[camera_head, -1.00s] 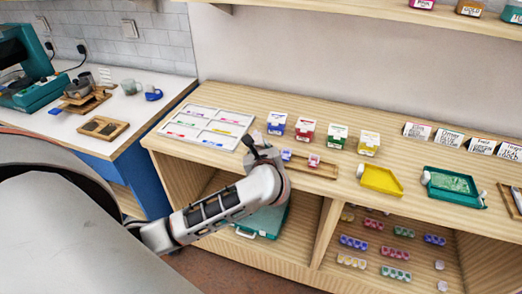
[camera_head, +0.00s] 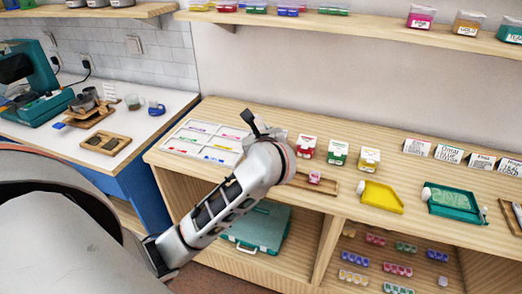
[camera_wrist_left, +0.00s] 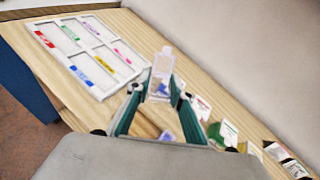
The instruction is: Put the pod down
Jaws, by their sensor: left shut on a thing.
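My left gripper (camera_head: 262,124) is over the wooden counter, near the right edge of the white sectioned tray (camera_head: 178,152). In the left wrist view, the gripper (camera_wrist_left: 163,92) is shut on a pale, translucent pod (camera_wrist_left: 161,66) with some blue low in it. The pod stands out beyond the fingertips; whether it touches the counter I cannot tell. The white tray (camera_wrist_left: 57,57) lies left of it in that view. A pink pod (camera_head: 314,178) sits in a narrow wooden tray (camera_head: 331,188), partly hidden by my arm. My right gripper is not in view.
A yellow tray (camera_head: 381,197) and a teal tray (camera_head: 453,203) lie to the right. Name cards (camera_head: 449,153) stand at the back. Bare counter lies behind the boxes.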

